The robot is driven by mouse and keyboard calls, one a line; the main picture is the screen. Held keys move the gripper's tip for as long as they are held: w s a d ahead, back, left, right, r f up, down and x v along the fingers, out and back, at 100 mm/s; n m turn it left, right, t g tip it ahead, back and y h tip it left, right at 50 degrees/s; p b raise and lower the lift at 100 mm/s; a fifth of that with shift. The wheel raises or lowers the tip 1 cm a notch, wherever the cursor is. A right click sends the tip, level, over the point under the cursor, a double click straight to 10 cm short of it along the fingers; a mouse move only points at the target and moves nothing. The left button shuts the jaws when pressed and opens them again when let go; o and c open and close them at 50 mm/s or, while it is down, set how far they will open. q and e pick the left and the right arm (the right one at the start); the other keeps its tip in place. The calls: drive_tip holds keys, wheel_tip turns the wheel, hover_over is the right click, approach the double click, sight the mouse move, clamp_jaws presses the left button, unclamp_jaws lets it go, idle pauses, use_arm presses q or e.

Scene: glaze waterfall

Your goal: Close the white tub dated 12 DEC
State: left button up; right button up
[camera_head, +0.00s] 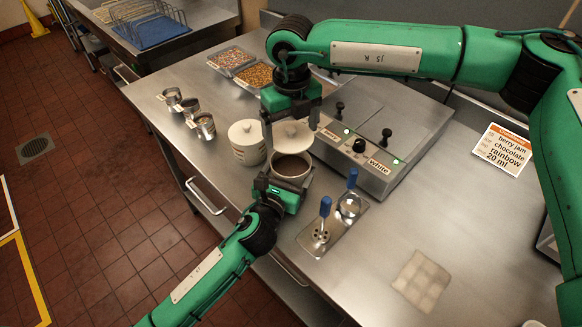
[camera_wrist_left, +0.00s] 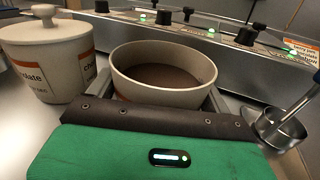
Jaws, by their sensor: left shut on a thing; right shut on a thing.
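An open white tub (camera_head: 291,170) with brown contents stands near the counter's front edge; it also shows in the left wrist view (camera_wrist_left: 140,88). No date can be read on it. My left gripper (camera_head: 286,186) is shut on this tub, coming from the front. My right gripper (camera_head: 291,130) points down above the tub and is shut on a pale round lid (camera_head: 287,140). The lid is over the tub's far side, apparently raised above the rim; the exact gap is unclear. The lid is out of the left wrist view.
A lidded white tub (camera_head: 247,143) stands close to the left, its label partly readable in the left wrist view (camera_wrist_left: 45,60). A machine with black knobs (camera_head: 370,150) is behind. Blue-handled tools on a metal tray (camera_head: 335,228) stand to the right. Metal cups (camera_head: 189,106) are farther left.

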drive_tip(key=shift+f, duration=2.4)
drive_tip(key=shift+f, duration=0.1)
drive_tip(key=shift+f, duration=0.8)
drive_tip(key=shift+f, duration=0.6)
drive_tip(key=o, duration=0.7)
wheel_tip(320, 180, up, 12)
use_arm(q)
drive_tip(key=o, duration=1.3)
